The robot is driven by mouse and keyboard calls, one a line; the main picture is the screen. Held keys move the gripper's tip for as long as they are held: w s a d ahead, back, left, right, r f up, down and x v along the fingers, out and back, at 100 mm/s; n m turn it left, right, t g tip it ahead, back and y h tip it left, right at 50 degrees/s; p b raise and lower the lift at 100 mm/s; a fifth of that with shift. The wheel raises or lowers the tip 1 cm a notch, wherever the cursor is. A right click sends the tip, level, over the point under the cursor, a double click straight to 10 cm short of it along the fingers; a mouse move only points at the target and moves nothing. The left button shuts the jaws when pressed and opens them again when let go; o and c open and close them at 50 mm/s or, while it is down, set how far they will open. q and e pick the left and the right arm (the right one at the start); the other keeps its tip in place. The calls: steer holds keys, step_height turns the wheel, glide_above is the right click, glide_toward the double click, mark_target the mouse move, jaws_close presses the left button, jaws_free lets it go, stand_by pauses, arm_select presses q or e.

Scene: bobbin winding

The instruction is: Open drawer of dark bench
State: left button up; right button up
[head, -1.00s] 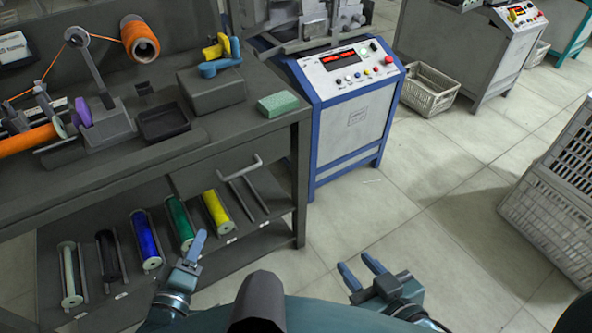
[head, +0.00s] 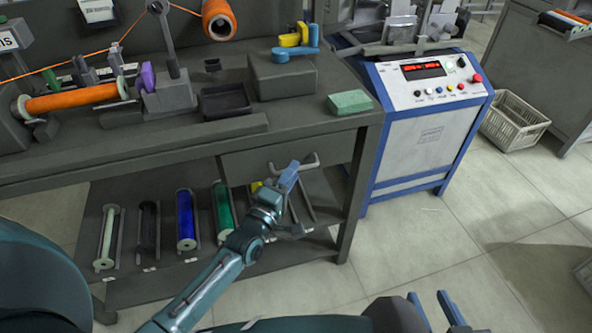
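The dark bench (head: 335,122) fills the left and middle of the head view. Its drawer (head: 240,167) sits under the right part of the top, and its front looks flush with the frame. A light bar handle (head: 312,162) is on the drawer front. My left gripper (head: 289,174) is at the handle and overlaps its middle in the picture. I cannot tell whether the fingers are around it or touching it, or how far apart they are. My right gripper (head: 432,308) is low at the bottom edge, fingers apart, empty, away from the bench.
A green block (head: 349,102) lies on the top. A blue-framed control cabinet (head: 425,130) stands right. Floor is clear in front.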

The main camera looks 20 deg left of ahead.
arm_select(q)
steer(key=shift+x, duration=1.3)
steer(key=shift+c, duration=0.4)
jaws_close()
